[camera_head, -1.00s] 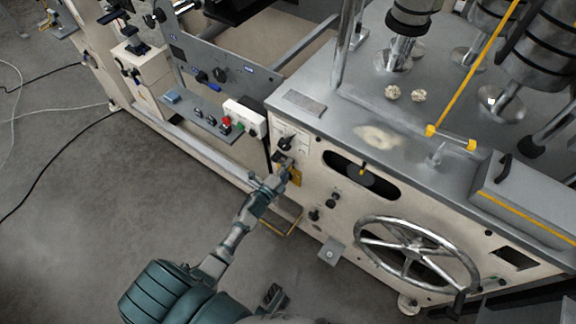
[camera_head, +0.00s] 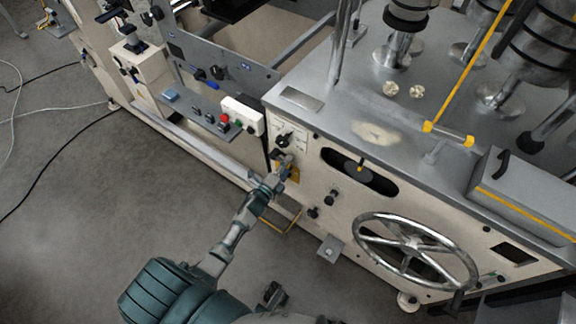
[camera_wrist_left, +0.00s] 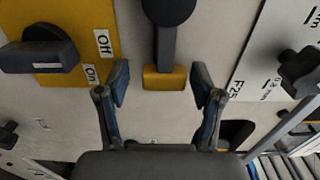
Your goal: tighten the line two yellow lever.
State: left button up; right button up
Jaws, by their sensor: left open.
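A dark lever with a yellow tip (camera_wrist_left: 165,77) hangs down on the pale panel in the left wrist view. My left gripper (camera_wrist_left: 160,84) is open, with one finger on each side of that yellow tip and a visible gap on both sides. In the head view my left gripper (camera_head: 284,164) is at the machine's front panel, left of the oval slot, and hides the lever there. No line number for the lever is readable. A dark part at the bottom of the head view may be my right gripper (camera_head: 272,295); its jaws are unclear.
A black On/Off knob (camera_wrist_left: 40,52) on a yellow plate is left of the lever. Another dark knob (camera_wrist_left: 300,70) is on the white scale plate at right. A spoked handwheel (camera_head: 415,250) and small black knobs (camera_head: 331,197) are to the right on the machine front.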

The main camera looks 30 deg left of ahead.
pick_arm(q)
jog(key=s, duration=1.2)
jog(key=shift+a, duration=0.4)
jog(key=shift+f, duration=0.15)
pick_arm(e)
jog(key=shift+a, duration=0.1)
